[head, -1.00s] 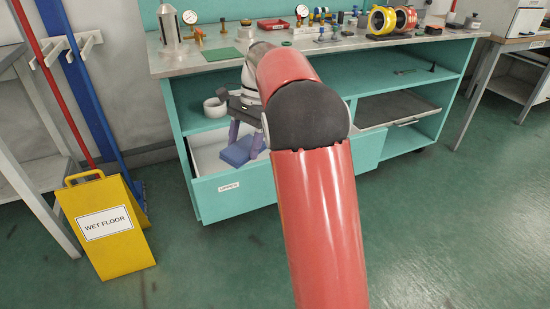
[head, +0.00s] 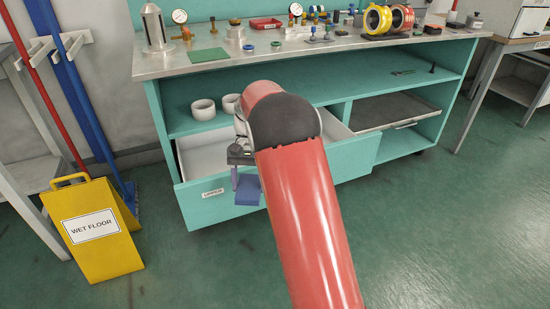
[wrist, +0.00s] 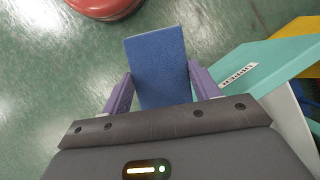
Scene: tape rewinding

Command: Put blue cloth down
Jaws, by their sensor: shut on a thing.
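A flat blue cloth (head: 248,188) hangs in front of the open drawer's teal front (head: 325,172). In the wrist view the blue cloth (wrist: 157,62) is a stiff-looking rectangle between my gripper's two purple fingers, with floor beneath it. My gripper (wrist: 160,76) is shut on the cloth. In the head view my gripper (head: 238,170) is by the drawer's front edge, and my red arm partly covers it. In the wrist view the drawer front (wrist: 258,66) is to the right of the cloth, apart from it.
The drawer's white inside (head: 203,153) looks empty where it shows. White rings (head: 203,110) stand on the shelf above. A yellow wet-floor sign (head: 92,230) stands on the floor at left. The green floor (head: 190,265) between sign and bench is clear.

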